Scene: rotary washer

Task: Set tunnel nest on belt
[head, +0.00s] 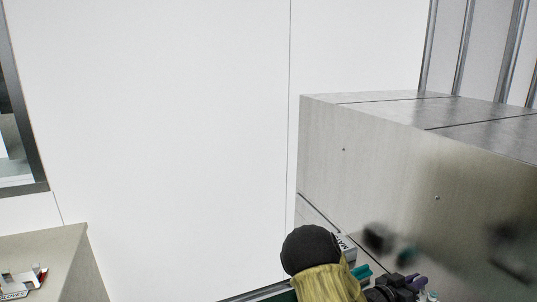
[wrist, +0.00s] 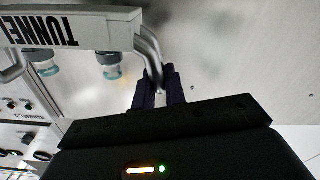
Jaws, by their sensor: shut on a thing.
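The tunnel nest (wrist: 58,27) fills the upper left of the wrist view. It shows a pale strip with black "TUNNEL" lettering, a bent grey metal handle and clear, teal-banded parts beneath. My gripper (wrist: 158,90) is shut on the metal handle, between its two dark fingers. In the head view, part of the nest's pale label (head: 346,246) shows just beside my arm at the bottom; most of the nest is hidden there. I cannot make out the belt surely in either view.
A large brushed-metal washer housing (head: 370,160) stands close on the right in the head view and reflects dark shapes. A panel with knobs (wrist: 28,128) shows at lower left in the wrist view. A beige counter (head: 50,250) with small items is at the far left.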

